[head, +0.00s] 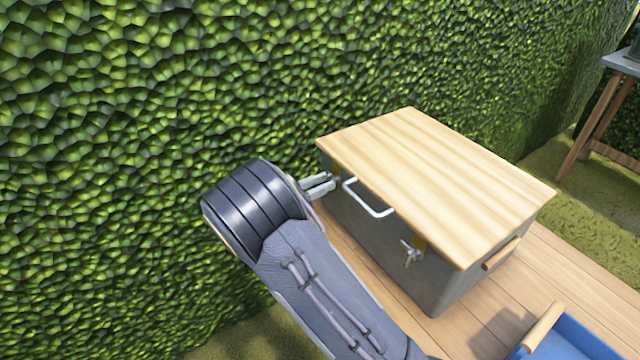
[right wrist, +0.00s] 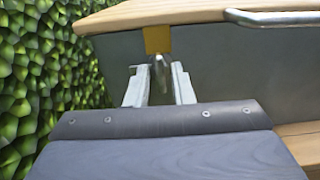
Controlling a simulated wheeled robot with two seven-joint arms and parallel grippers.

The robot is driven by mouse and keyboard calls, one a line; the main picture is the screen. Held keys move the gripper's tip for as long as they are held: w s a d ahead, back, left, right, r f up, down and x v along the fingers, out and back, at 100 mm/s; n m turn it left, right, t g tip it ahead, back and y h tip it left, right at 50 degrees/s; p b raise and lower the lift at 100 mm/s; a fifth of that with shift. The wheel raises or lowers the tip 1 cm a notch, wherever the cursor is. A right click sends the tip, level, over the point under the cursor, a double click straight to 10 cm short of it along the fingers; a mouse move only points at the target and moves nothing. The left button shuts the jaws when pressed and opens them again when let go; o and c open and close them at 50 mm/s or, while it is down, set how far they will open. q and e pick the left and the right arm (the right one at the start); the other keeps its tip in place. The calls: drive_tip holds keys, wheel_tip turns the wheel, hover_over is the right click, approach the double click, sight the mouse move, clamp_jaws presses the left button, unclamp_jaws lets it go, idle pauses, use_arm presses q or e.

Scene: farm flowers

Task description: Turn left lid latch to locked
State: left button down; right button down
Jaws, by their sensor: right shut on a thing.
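A grey box with a pale wooden lid (head: 430,170) stands on a plank surface, lid down. My right gripper (head: 328,181) reaches the left end of the box's front face. In the right wrist view its two fingers (right wrist: 159,85) are shut on the left lid latch (right wrist: 159,68), a small metal piece just below a yellow plate (right wrist: 157,40) under the lid edge. The fingers hide most of this latch, so its exact angle cannot be told. My left gripper is not in view.
A white metal handle (head: 367,198) sticks out from the front of the lid, right of my gripper. A green hedge (head: 150,80) rises close behind and left. A blue container (head: 575,340) with a wooden handle is at lower right. A wooden-legged table (head: 598,110) stands at far right.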

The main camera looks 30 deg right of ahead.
drive_tip(key=shift+m, duration=0.3)
drive_tip(key=m+b, duration=0.2)
drive_tip(key=m, duration=0.3)
drive_tip(key=m+b, duration=0.2)
drive_tip(key=m, duration=0.4)
drive_tip(key=m+b, duration=0.2)
drive_tip(key=m, duration=0.4)
drive_tip(key=shift+s+f, duration=0.25)
drive_tip(key=shift+f, duration=0.05)
drive_tip(key=shift+m, duration=0.3)
drive_tip(key=c, duration=1.3)
unclamp_jaws()
drive_tip(key=a, duration=0.2)
drive_tip(key=a+p, duration=0.1)
drive_tip(key=a, duration=0.4)
drive_tip(key=shift+s+a, duration=0.3)
drive_tip(key=shift+a, duration=0.05)
